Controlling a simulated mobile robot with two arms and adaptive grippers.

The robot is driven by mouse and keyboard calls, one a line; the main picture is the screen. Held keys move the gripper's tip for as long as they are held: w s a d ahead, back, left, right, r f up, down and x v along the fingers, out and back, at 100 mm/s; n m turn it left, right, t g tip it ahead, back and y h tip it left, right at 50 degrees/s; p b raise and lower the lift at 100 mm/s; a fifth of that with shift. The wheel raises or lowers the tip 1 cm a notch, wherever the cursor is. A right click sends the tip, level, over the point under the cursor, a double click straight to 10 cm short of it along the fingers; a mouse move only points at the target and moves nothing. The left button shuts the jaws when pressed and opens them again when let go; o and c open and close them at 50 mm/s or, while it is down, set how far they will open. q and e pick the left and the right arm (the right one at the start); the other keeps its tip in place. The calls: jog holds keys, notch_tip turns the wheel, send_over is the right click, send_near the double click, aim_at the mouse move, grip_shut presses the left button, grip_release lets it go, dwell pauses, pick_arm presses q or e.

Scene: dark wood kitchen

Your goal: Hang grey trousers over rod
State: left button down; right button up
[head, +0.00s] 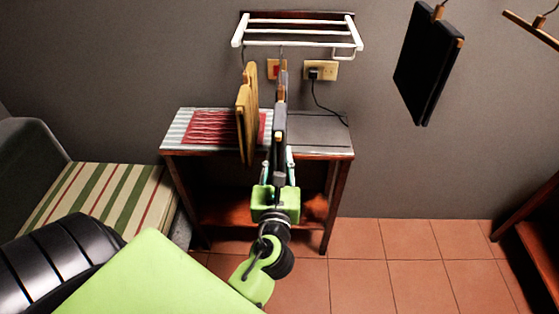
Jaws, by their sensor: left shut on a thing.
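My left gripper (278,160) points away from me and is shut on the grey trousers (280,128), which show almost edge-on as a narrow dark strip. They are on a hanger whose hook rises to the front of the white rack (298,34) on the wall. I cannot tell whether the hook touches the rack's rod. Tan trousers (246,112) on a hanger hang just left of the grey ones, under the rack. The fingers partly hide the lower grey trousers. My right gripper is not in view.
A small wooden table (342,165) with a striped cloth and red mat (205,127) stands below. Black trousers (428,65) hang at upper right, beside an empty hanger (532,30). A wall socket (322,70) has a plugged-in cord. A striped seat (95,195) is at left.

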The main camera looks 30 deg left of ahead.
pick_arm(q)
jog(key=shift+w+a+f+b, duration=0.6)
jog(key=shift+w+a, duration=0.6)
jog(key=shift+w, duration=0.8)
jog(key=shift+w+a+f+b, duration=0.65)
jog(key=shift+w+a, duration=0.6)
jog(key=shift+w, duration=0.8)
jog(key=shift+w+a+f+b, duration=0.6)
jog(key=shift+w+a, duration=0.6)
jog(key=shift+w, duration=0.8)
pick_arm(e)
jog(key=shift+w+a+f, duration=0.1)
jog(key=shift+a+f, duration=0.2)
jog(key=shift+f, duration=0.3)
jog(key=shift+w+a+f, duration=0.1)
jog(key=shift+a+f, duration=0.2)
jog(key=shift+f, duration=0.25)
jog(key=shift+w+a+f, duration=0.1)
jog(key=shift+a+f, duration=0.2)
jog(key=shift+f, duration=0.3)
